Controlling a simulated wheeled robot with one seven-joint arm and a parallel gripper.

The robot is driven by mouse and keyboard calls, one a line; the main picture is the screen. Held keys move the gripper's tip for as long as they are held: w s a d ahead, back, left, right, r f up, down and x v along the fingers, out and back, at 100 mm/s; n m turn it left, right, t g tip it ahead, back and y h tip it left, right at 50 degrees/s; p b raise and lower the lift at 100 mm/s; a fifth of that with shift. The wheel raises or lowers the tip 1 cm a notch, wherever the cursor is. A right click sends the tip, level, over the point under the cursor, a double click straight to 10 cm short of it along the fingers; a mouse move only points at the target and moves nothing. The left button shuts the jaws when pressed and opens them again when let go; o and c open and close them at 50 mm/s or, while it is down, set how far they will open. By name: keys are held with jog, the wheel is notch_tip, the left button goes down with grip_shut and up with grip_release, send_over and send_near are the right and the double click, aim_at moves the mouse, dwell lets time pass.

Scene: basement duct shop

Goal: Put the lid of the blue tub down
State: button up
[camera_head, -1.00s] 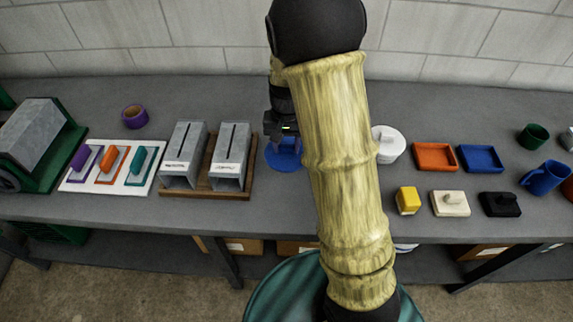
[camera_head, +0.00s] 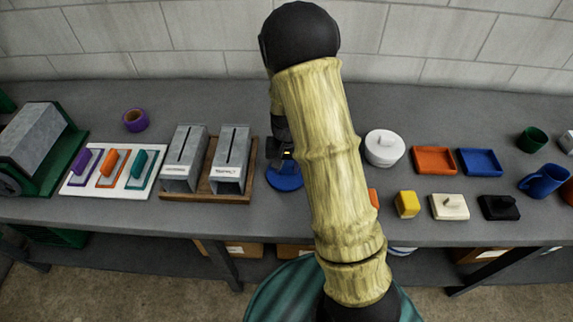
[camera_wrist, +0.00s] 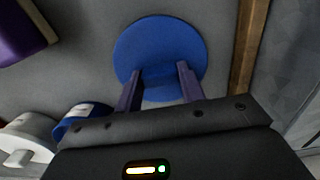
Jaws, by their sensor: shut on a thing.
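The blue round lid (camera_head: 284,180) is at the bench, just right of the wooden base of the grey slotted boxes. In the wrist view the lid (camera_wrist: 160,45) is a flat blue disc, with my gripper (camera_wrist: 160,85) shut on its near middle part. The grip point itself is partly hidden by the fingers. In the head view my gripper (camera_head: 284,163) is above the lid, partly behind my arm. I cannot tell whether the lid touches the bench. The blue tub (camera_wrist: 70,126) shows in the wrist view at lower left, apart from the lid; my arm hides it in the head view.
The wooden base (camera_head: 248,190) with two grey slotted boxes (camera_head: 232,160) stands close left of the lid. A white lidded tub (camera_head: 384,147), an orange tray (camera_head: 434,160) and a blue tray (camera_head: 480,161) stand right. A yellow block (camera_head: 407,204) sits in front.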

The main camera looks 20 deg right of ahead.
aim_at(287, 167)
jog(key=shift+f, duration=0.1)
jog(key=o, duration=1)
jog(key=shift+c, duration=0.2)
notch_tip(287, 167, up, 12)
jog(key=shift+r, duration=0.2)
